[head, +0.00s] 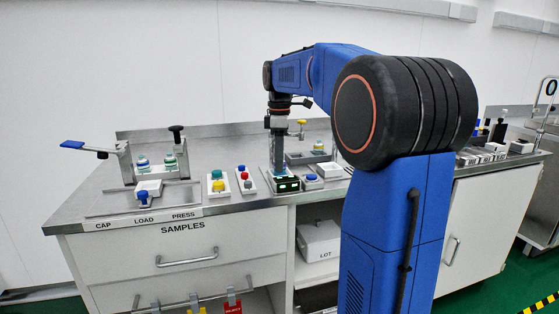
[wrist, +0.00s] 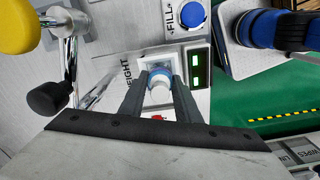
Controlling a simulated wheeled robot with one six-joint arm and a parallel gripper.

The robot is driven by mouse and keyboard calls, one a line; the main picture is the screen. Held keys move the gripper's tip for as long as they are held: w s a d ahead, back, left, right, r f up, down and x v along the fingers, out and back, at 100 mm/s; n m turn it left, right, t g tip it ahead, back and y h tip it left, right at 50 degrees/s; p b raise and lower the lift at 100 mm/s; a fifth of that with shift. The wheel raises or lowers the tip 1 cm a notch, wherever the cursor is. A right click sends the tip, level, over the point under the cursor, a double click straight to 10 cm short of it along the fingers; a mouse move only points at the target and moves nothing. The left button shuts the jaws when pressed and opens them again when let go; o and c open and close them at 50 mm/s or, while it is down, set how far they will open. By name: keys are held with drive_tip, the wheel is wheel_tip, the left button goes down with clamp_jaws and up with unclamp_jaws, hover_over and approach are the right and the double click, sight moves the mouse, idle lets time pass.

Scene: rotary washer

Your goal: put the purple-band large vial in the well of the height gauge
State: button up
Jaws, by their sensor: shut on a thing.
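My gripper (wrist: 161,82) is shut on a vial (wrist: 158,92) with a pale top and a blue ring, seen from above between the fingers in the wrist view. Its band colour is not clear. The height gauge (wrist: 197,88), with a HEIGHT label and lit green display, lies directly beneath the fingers. In the head view my gripper (head: 279,162) points straight down over the gauge (head: 287,184). The vial's lower end and the well are hidden, so I cannot tell whether the vial is inside it.
A FILL station with a blue button (wrist: 192,15) is beside the gauge. A yellow knob (wrist: 18,25) and a black-ended lever (wrist: 47,98) are at the left in the wrist view. A button box (head: 217,187) and a press with vials (head: 155,165) stand farther left on the bench.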

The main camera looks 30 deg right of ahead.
drive_tip(key=o, duration=1.1)
drive_tip(key=shift+f, duration=0.1)
wheel_tip(320, 180, up, 12)
drive_tip(key=shift+r, duration=0.15)
drive_tip(key=s+a+f+m+t, duration=0.1)
drive_tip(key=s+a+f+m, duration=0.2)
drive_tip(key=s+a+f, duration=0.4)
drive_tip(key=s+a+f+m+t, duration=0.1)
drive_tip(key=s+a+f+m, duration=0.25)
drive_tip(key=s, duration=0.55)
drive_tip(key=s+a+f+m+t, duration=0.1)
drive_tip(key=s+f, duration=0.3)
drive_tip(key=f, duration=0.2)
drive_tip(key=s+a+f+m+t, duration=0.1)
drive_tip(key=s+a+f+m, duration=0.1)
drive_tip(key=s+f, duration=0.3)
drive_tip(key=s+a+f+m, duration=0.1)
drive_tip(key=s+a+f, duration=0.1)
drive_tip(key=s+f, duration=0.3)
wheel_tip(320, 180, down, 3)
drive_tip(key=shift+s+a+m+t, duration=0.1)
drive_tip(key=shift+s+m+t, duration=0.05)
drive_tip(key=shift+m+t, duration=0.25)
